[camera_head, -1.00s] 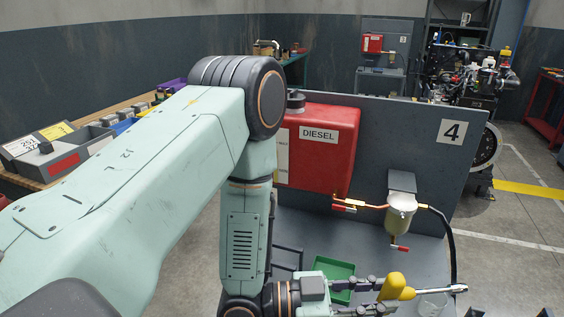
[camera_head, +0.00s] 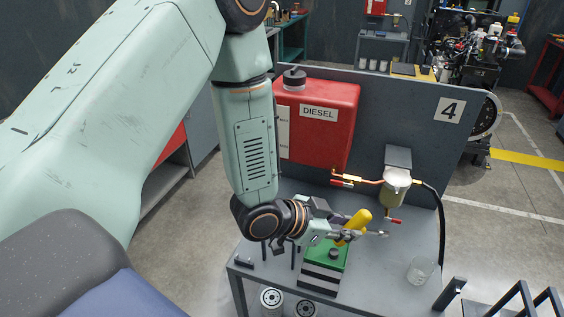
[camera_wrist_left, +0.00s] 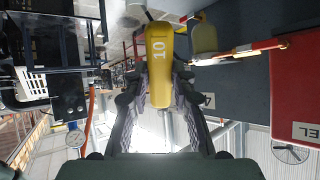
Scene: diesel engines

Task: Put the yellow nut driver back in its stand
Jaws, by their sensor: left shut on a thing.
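The yellow nut driver (camera_head: 361,219) is held by its handle in my left gripper (camera_head: 350,232), above the grey bench. In the head view the handle is tilted. I cannot pick out the stand for certain; dark posts on the bench are partly hidden behind my left wrist. My right gripper is not in view.
A green tray (camera_head: 341,257) lies under my left gripper. A red diesel tank (camera_head: 325,118) and a fuel filter (camera_head: 394,188) with a hose are on the upright panel (camera_head: 440,140). A clear beaker (camera_head: 419,270) stands at the bench's right. Bare bench lies between tray and beaker.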

